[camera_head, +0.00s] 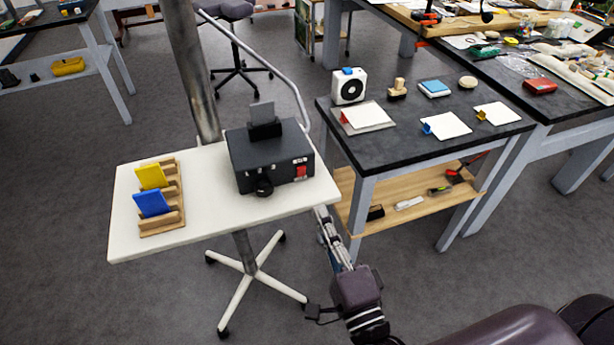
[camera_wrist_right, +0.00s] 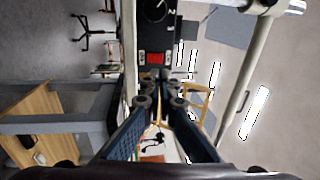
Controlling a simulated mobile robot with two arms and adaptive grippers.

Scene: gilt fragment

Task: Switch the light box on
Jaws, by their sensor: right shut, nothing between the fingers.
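The light box (camera_head: 270,150) is a black box with a dark upright plate on top and a round knob in front. It stands on a white table (camera_head: 215,215). A red switch (camera_head: 301,172) is on its front face at the right; the switch also shows in the right wrist view (camera_wrist_right: 154,58), beyond my fingers. My right gripper (camera_head: 322,212) is shut and empty, just off the table's right edge and apart from the switch. It fills the lower middle of the right wrist view (camera_wrist_right: 160,102). I cannot tell the switch's position. My left gripper is not in view.
A wooden rack (camera_head: 163,219) with a yellow and a blue plate stands left on the white table. A dark-topped bench (camera_head: 400,150) with a wooden lower shelf (camera_head: 360,185) stands close to the right of my gripper. A metal pole (camera_head: 192,75) rises behind the table.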

